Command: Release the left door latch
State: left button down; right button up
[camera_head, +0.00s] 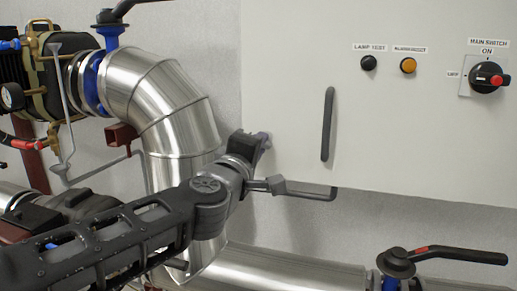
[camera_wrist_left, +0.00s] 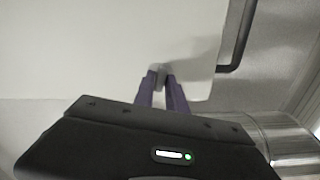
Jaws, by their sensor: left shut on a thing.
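The light grey cabinet door (camera_head: 285,70) fills the upper right of the head view, and its pale panel (camera_wrist_left: 80,60) fills much of the wrist view. My left gripper (camera_head: 262,141) is at the door's lower left edge. In the left wrist view its purple-grey fingers (camera_wrist_left: 160,86) are closed around a small grey latch (camera_wrist_left: 159,72) on the panel. The latch is mostly hidden behind the gripper in the head view. My right gripper is out of view.
A dark vertical handle (camera_head: 328,125) is on the door. A dark bent bar (camera_head: 310,192) runs along the cabinet's lower edge, close to my left wrist. A large silver pipe (camera_head: 160,100) curves behind my left arm. A black-handled valve (camera_head: 398,262) stands at the lower right.

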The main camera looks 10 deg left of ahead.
pick_arm(q)
jog(key=shift+f+n+b, duration=0.1)
jog(key=shift+n+b, duration=0.2)
jog(key=shift+n, duration=1)
jog(key=c, duration=1.5)
grip_release()
jog(key=shift+o, duration=0.2)
jog(key=s, duration=0.7)
jog(key=shift+s+a+p, duration=0.3)
jog(key=shift+s, duration=0.1)
